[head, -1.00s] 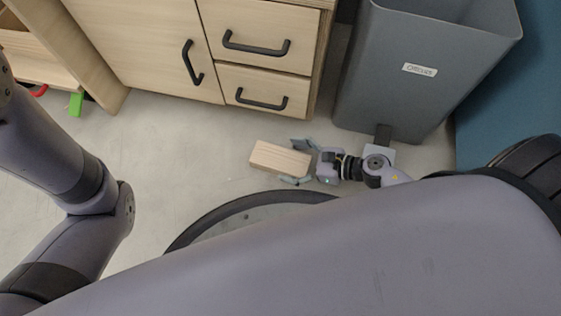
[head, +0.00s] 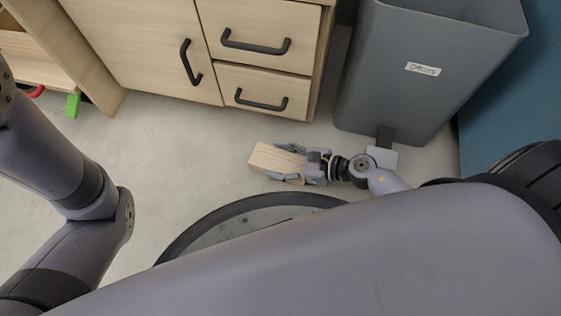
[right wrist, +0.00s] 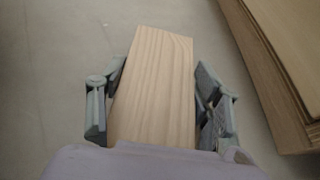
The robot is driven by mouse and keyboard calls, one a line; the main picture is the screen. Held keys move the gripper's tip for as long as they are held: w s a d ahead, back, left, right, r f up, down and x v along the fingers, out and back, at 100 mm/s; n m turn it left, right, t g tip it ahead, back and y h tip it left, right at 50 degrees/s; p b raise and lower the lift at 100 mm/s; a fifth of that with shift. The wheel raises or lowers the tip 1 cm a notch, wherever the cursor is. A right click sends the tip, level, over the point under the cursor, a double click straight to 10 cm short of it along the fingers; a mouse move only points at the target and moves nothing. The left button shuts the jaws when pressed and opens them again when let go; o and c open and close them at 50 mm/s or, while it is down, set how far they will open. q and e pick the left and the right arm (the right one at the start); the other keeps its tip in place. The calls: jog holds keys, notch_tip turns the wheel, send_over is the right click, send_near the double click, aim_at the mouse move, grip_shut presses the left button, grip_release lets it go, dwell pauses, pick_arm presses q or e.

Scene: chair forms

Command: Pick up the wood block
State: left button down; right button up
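The pale wood block (head: 266,159) lies on the floor in front of the cabinet. My right gripper (head: 287,163) reaches it from the right, with one finger along each long side. The block (right wrist: 157,85) also shows in the right wrist view, running lengthwise between the two fingers of the right gripper (right wrist: 160,88). The fingers are spread and very close to its sides; the right finger's pad slants away from it. Firm contact cannot be made out. The block's near end is hidden by the gripper body. My left gripper is outside the views.
A wooden cabinet (head: 150,50) with black handles stands behind the block. A grey bin (head: 425,85) stands to the right, close to my right wrist. A green piece (head: 73,105) lies at the far left. The floor left of the block is clear.

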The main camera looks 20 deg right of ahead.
jog(key=shift+s+f, duration=0.1)
jog(key=shift+f, duration=0.05)
jog(key=c, duration=0.6)
jog(key=shift+c, duration=0.2)
